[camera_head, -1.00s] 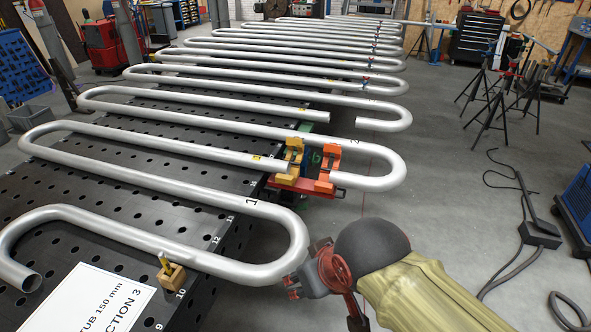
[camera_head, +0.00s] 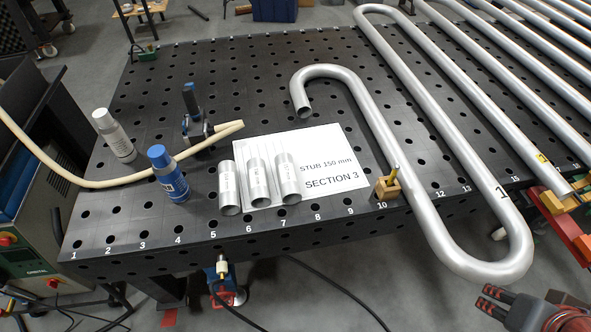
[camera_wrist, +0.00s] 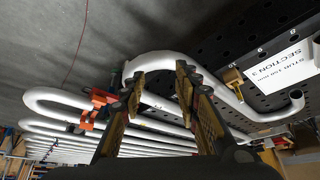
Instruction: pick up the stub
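Three short silvery tube stubs stand out in the head view: a left one (camera_head: 229,188), a middle one (camera_head: 258,183) and a right one (camera_head: 288,178). They lie side by side near the table's front edge, on or beside a white sheet (camera_head: 325,150) reading "STUB 150 mm SECTION 3". My gripper (camera_head: 487,298) is at the lower right, beyond the table's front edge, beside the coil's bend and well away from the stubs. In the wrist view my gripper (camera_wrist: 160,72) has its fingers apart with no stub between them. The stubs are not visible there.
The long bent coil (camera_head: 430,190) lies over the right of the perforated black table (camera_head: 200,75). A small wooden clamp block (camera_head: 386,187), a blue-capped bottle (camera_head: 168,175), a white bottle (camera_head: 114,136), a blue-handled tool (camera_head: 192,115) and a beige hose (camera_head: 60,172) are also on the table.

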